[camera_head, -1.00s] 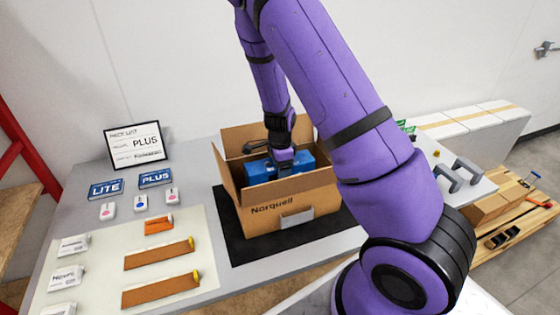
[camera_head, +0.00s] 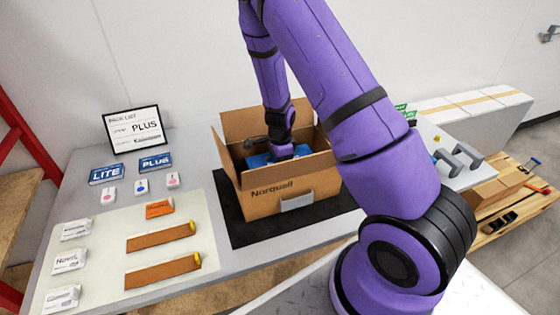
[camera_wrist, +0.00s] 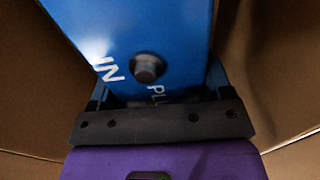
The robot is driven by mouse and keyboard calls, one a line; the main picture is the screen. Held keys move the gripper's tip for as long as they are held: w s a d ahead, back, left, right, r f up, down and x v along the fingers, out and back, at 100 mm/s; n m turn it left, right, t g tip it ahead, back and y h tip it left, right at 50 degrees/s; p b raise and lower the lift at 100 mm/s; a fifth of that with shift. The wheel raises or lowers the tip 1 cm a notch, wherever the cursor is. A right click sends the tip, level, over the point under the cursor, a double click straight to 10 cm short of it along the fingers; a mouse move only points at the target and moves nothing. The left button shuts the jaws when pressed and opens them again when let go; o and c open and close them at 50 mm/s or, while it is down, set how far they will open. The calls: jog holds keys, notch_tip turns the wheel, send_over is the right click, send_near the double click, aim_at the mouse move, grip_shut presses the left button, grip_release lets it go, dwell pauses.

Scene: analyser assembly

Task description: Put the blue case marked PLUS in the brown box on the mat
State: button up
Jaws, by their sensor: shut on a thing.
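The brown box (camera_head: 300,192) stands open on the black mat (camera_head: 236,229), its flaps spread. The blue case (camera_head: 258,160) is down inside the box, with only part of its top showing above the front wall. My gripper (camera_wrist: 155,100) is shut on the case. In the head view my gripper (camera_head: 282,153) reaches down into the box, its fingertips hidden. Whether the case touches the box floor is hidden.
A sign (camera_head: 134,129) reading PLUS stands at the back left. Grey handles (camera_head: 455,160) stand right.

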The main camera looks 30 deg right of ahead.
jog(key=o, duration=1.5)
jog(key=shift+o, duration=0.2)
jog(key=shift+r, duration=0.1)
jog(key=shift+r, duration=5.95)
